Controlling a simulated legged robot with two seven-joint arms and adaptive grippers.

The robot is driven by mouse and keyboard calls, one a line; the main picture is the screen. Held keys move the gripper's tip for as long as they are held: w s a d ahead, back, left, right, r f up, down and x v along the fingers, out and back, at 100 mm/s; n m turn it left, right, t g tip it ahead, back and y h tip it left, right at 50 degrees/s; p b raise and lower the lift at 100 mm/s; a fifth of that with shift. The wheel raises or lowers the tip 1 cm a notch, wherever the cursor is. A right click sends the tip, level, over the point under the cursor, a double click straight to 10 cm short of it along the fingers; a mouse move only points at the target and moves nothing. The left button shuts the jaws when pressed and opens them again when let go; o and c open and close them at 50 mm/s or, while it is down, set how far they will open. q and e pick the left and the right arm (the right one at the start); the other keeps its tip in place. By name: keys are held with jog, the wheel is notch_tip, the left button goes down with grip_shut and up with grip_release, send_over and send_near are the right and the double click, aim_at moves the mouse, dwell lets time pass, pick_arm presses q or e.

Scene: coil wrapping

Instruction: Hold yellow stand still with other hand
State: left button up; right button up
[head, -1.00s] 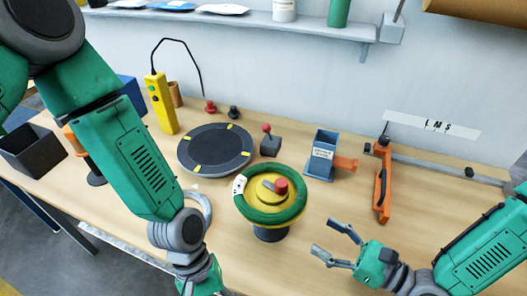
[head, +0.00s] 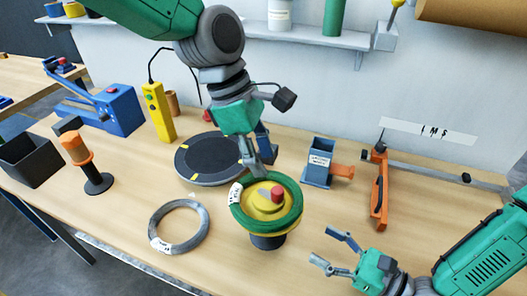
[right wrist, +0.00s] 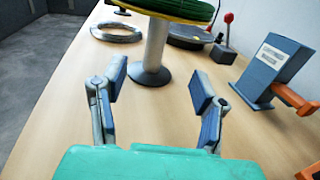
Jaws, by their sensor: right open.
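The yellow stand (head: 262,211) has a round yellow top with a red knob and a dark base. A green coil (head: 291,217) with a white tag rings its top. In the right wrist view, the stand's grey post (right wrist: 156,45) rises from a dark round foot, under the green coil (right wrist: 185,8). My left gripper (head: 258,168) points down at the coil's back edge; its fingers overlap there, and I cannot tell contact or opening. My right gripper (head: 320,245) is open and empty, right of the stand. Its two spread fingers also show in the right wrist view (right wrist: 158,80), short of the post.
A grey wire coil (head: 154,229) lies left of the stand. A dark turntable (head: 194,163) sits behind it. A blue block holder (head: 318,165) and an orange-handled tool (head: 380,190) stand at right. The table between my right gripper and the stand is clear.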

aim_at(269, 215)
jog(key=shift+w+a, duration=0.2)
jog(key=shift+a, duration=0.2)
jog(key=x, duration=1.1)
jog(key=shift+w+a+r, duration=0.1)
jog(key=shift+a, duration=0.35)
jog(key=shift+w+a, duration=0.35)
jog(key=shift+a, duration=0.05)
pick_arm(q)
jog(key=shift+w+a+r, duration=0.2)
jog(key=shift+a+r, duration=0.1)
pick_arm(e)
jog(key=shift+w+a, duration=0.1)
jog(key=shift+a, duration=0.2)
grip_shut()
